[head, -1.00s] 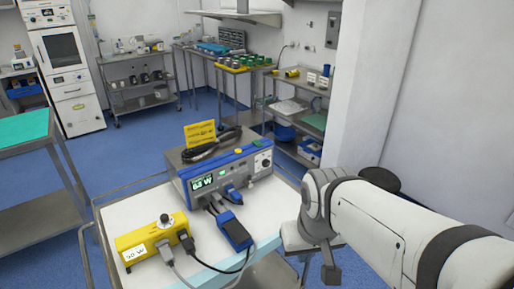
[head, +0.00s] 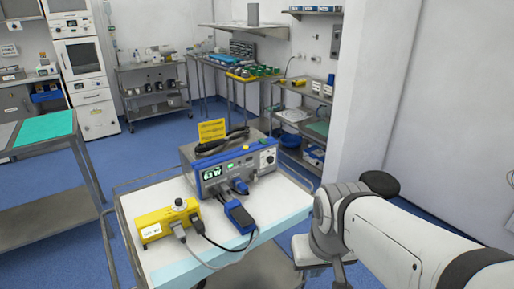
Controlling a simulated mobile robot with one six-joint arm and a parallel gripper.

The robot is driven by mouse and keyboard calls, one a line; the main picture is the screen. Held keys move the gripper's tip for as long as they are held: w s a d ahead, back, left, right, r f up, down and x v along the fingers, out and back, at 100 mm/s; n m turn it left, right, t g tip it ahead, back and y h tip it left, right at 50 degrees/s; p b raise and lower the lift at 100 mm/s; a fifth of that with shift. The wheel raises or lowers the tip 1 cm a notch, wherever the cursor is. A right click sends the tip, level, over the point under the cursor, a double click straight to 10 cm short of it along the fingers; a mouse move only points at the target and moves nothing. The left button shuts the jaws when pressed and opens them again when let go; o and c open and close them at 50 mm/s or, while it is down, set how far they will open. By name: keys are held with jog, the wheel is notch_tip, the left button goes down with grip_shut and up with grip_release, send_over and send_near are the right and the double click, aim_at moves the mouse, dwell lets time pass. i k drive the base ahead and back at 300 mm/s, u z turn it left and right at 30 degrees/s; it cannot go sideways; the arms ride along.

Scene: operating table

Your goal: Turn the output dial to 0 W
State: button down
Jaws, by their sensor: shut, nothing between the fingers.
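A grey and blue power unit (head: 232,163) stands on the white-topped trolley (head: 165,268). Its green-lit display (head: 213,172) seems to read 63 W. A dial (head: 267,159) sits on a pale plate at the right of its front face. A yellow box (head: 166,223) in front of the unit carries a dark-topped knob (head: 179,203) and a white label too small to read. I cannot tell for sure which of the two is the output dial. My arm comes in from the lower right, right of the trolley. My gripper is not visible, and nothing of mine touches either dial.
A blue box (head: 238,216) and several cables lie on the trolley before the unit. A yellow card (head: 212,133) and coiled black cable are on top of the unit. Metal rails (head: 108,232) edge the trolley's left side. A teal-topped table (head: 45,127) stands left; open blue floor lies between.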

aim_at(271, 159)
jog(key=i, duration=0.45)
jog(key=z, duration=0.1)
jog(key=k, duration=0.5)
jog(key=u, duration=0.9)
jog(key=i, duration=0.55)
jog(key=z, duration=1.55)
